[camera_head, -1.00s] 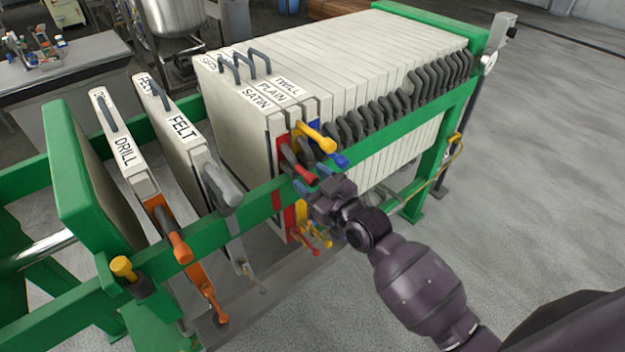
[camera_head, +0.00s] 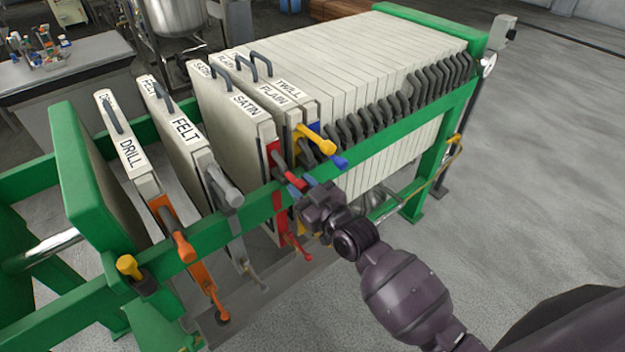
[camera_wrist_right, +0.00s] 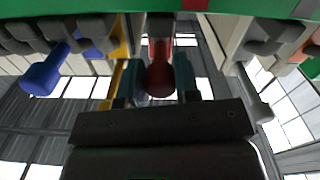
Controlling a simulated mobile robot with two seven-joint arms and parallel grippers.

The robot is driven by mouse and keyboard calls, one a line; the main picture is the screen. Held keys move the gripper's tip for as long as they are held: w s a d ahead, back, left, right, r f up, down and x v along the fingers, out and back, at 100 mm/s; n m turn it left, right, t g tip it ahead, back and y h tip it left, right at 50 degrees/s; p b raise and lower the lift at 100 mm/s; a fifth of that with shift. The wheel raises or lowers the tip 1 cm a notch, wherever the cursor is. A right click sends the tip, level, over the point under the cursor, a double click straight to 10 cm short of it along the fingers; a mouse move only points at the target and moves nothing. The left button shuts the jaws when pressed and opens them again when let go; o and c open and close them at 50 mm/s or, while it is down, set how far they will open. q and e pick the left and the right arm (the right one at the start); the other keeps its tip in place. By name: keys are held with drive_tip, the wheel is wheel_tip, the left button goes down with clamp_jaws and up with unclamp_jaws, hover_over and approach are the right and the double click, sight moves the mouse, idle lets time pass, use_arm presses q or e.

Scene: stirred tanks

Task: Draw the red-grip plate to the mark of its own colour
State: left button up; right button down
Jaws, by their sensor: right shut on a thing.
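The red-grip plate (camera_head: 236,120) is a pale slab labelled SATIN with a red edge strip. It hangs upright in the green frame, with a gap on each side between it and the FELT and PLAIN plates. My right gripper (camera_head: 304,190) is shut on its red grip (camera_head: 285,178), outside the near rail. In the right wrist view the red grip (camera_wrist_right: 160,78) lies between the two teal fingers of my right gripper (camera_wrist_right: 160,85). A small red patch (camera_wrist_right: 195,4), which looks like the red mark, shows on the green rail there. My left gripper is out of view.
The grey-grip FELT plate (camera_head: 180,125) and orange-grip DRILL plate (camera_head: 127,145) hang to the left. The yellow-grip PLAIN plate (camera_head: 285,105) and blue-grip TWILL plate stand at the packed stack (camera_head: 370,70). A yellow-topped knob (camera_head: 129,266) sits on the near green rail (camera_head: 200,262).

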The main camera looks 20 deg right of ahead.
drive_tip(key=a, duration=0.1)
drive_tip(key=s+a+p, duration=0.1)
drive_tip(key=a, duration=0.1)
drive_tip(key=shift+a, duration=0.1)
drive_tip(key=c, duration=0.8)
unclamp_jaws()
drive_tip(key=shift+c, duration=0.2)
drive_tip(key=shift+s, duration=0.15)
drive_tip(key=v, duration=1)
drive_tip(key=shift+s, duration=0.3)
